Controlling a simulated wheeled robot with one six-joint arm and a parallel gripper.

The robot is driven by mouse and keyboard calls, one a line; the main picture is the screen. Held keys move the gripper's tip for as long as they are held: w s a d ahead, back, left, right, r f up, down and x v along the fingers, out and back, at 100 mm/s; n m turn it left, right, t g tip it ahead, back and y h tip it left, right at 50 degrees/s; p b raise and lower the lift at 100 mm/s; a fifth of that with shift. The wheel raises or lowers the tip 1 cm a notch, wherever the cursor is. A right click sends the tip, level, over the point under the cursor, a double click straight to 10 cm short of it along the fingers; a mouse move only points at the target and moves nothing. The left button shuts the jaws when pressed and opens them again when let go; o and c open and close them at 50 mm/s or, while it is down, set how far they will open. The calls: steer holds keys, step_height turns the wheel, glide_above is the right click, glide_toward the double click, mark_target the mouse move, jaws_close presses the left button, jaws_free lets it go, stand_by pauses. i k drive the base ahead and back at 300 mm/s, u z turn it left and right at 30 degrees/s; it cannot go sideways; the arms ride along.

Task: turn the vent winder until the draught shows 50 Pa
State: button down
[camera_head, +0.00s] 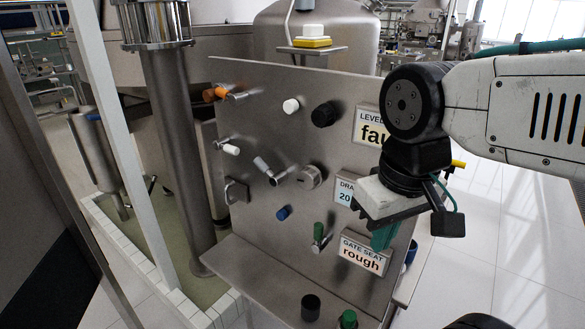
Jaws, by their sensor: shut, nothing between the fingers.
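A steel control panel (245,95) stands in front of me, tilted in the picture. The draught display (345,191) is partly hidden by my gripper; I read "DRA" and "20", and its right part is covered. No label marks the vent winder. A crank with a pale grey grip (263,166) sits mid-panel, beside a round metal knob (311,177); I cannot tell which is the winder. My gripper (382,240) is shut and empty, in front of the panel's right side, to the right of the crank and apart from it.
The panel also carries an orange-handled valve (215,93), a white knob (291,106), a black knob (323,115), a blue knob (283,213) and a green-handled lever (319,236). Other displays read "LEVEL fau" (369,127) and "GATE SEAT rough" (362,252). A shelf (262,288) juts out below.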

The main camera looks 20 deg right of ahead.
mark_target(310, 177)
steer(key=k, duration=1.25)
steer(key=z, duration=0.6)
steer(key=i, duration=1)
steer(key=u, duration=0.6)
